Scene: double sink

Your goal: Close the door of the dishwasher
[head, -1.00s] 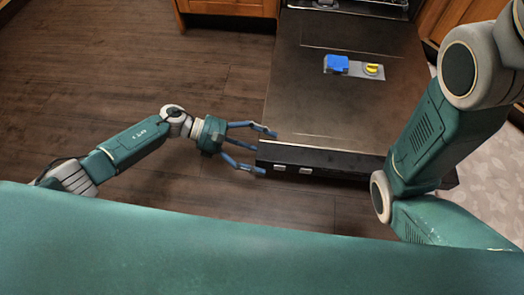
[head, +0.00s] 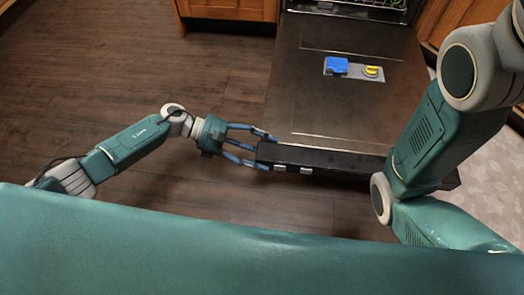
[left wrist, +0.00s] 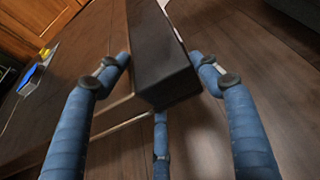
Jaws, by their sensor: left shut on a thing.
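The dishwasher door (head: 330,95) hangs open, lying flat or nearly so, with its inner face up. Its black front edge (head: 320,159) runs along the near side. My left gripper (head: 268,151) is at the left end of that edge, with its blue fingers around the corner. In the left wrist view the dark end of the door edge (left wrist: 160,65) sits between the fingers, which are shut on it. My right arm crosses the right side of the head view; its gripper is not visible.
A blue and yellow dispenser panel (head: 354,72) is set in the door. A dish rack (head: 370,8) shows inside the dishwasher. Wooden cabinets (head: 228,10) stand on both sides. The wood floor (head: 90,70) at left is clear. A pale patterned rug (head: 490,190) lies at right.

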